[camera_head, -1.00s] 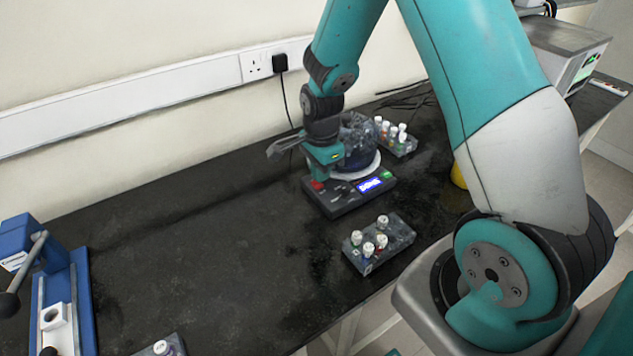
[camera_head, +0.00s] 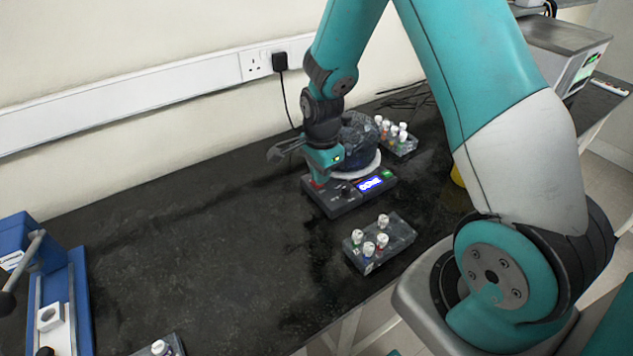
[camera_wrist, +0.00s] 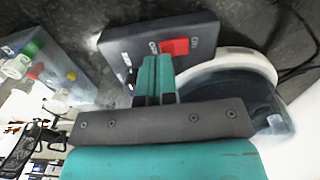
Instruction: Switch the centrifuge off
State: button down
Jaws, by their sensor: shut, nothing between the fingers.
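The centrifuge (camera_head: 345,199) stands on the dark bench, with a dark base, a lit blue display (camera_head: 370,184), a green patch (camera_head: 387,174) on its front and a round rotor bowl (camera_head: 358,145) behind. A red switch (camera_head: 317,184) sits at the base's left end; it also shows in the wrist view (camera_wrist: 176,47). My gripper (camera_wrist: 155,60) is shut and empty, its fingertips pointing at the panel just beside the red switch. I cannot tell whether they touch it. In the head view, my wrist hides part of the base and bowl.
A rack with white-capped vials (camera_head: 394,238) stands in front of the centrifuge, another (camera_head: 402,146) behind it to the right. A blue press (camera_head: 78,295) stands at the far left. A wall socket with a black plug (camera_head: 279,62) is behind. The bench's left middle is clear.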

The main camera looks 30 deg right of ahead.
jog(key=shift+f+b, duration=0.55)
jog(key=shift+f, duration=0.3)
jog(key=shift+r, duration=0.1)
notch_tip(320, 180, up, 5)
jog(key=p, duration=0.4)
dwell(0.5)
dwell(0.3)
jog(key=s+a+r+n+y, duration=0.1)
jog(key=s+a+r+n, duration=0.3)
jog(key=a+r+n, duration=0.25)
jog(key=s+a+r+n+y, duration=0.1)
jog(key=s+a+r+n, duration=0.2)
jog(key=a+r+n, duration=0.35)
jog(key=s+a+r+n+y, duration=0.1)
jog(key=s+a+r+n, duration=0.1)
jog(key=s+r+n, duration=0.2)
jog(key=s+a+r+n+y, duration=0.1)
jog(key=s+a+r+n, duration=0.1)
jog(key=s+r+n, duration=0.3)
jog(key=s+n, duration=0.3)
jog(key=s, duration=0.2)
jog(key=shift+s+r, duration=0.25)
jog(key=shift+s, duration=0.1)
